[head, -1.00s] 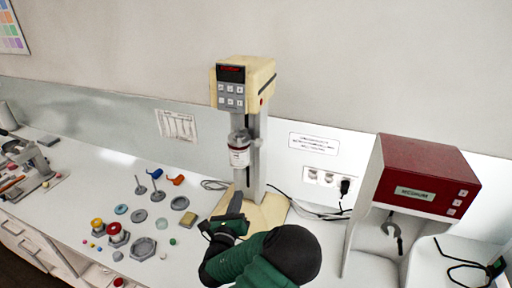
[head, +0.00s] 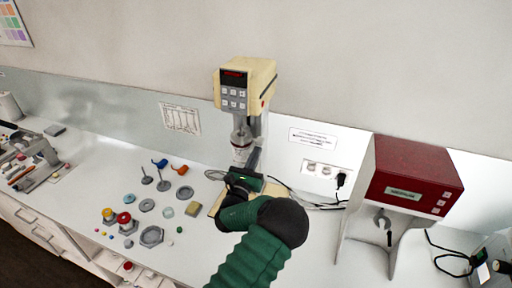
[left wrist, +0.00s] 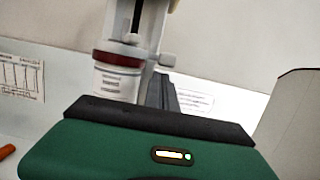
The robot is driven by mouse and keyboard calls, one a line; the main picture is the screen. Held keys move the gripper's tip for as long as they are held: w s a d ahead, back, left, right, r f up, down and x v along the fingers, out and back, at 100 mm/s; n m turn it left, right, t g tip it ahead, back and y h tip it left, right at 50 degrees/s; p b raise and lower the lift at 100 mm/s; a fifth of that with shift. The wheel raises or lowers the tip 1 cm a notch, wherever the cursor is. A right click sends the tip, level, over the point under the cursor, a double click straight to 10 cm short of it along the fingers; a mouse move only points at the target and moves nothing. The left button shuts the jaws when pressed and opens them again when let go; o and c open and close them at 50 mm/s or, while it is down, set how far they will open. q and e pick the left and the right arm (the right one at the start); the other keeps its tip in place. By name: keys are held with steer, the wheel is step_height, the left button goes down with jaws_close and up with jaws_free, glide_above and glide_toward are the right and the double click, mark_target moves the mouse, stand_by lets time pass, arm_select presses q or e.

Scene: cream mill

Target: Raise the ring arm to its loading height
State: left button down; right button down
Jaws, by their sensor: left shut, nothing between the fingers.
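The cream mill (head: 245,85) stands against the wall, with a keypad and red display on its head. A white jar with a dark red collar (head: 241,156) hangs under the head in front of the grey column; it also shows in the left wrist view (left wrist: 116,80). The ring arm around the jar is hard to make out; a pale knob (left wrist: 166,60) shows beside it. My left gripper (head: 253,161) is shut and empty, its dark fingers (left wrist: 161,92) pointing up close beside the jar's lower right. Contact cannot be told. My right gripper is out of view.
A red and grey machine (head: 405,185) stands to the right. Cables (head: 315,203) lie between it and the mill. Small discs, rings and knobs (head: 150,205) are spread on the bench to the left. A paper sheet (head: 181,119) hangs on the wall.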

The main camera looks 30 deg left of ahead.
mark_target(258, 141)
arm_select(q)
steer(key=shift+d+r, duration=0.2)
steer(key=shift+d, duration=0.05)
steer(key=shift+w+a+r+p, duration=0.15)
steer(key=shift+r+p, duration=0.3)
steer(key=shift+r, duration=1.45)
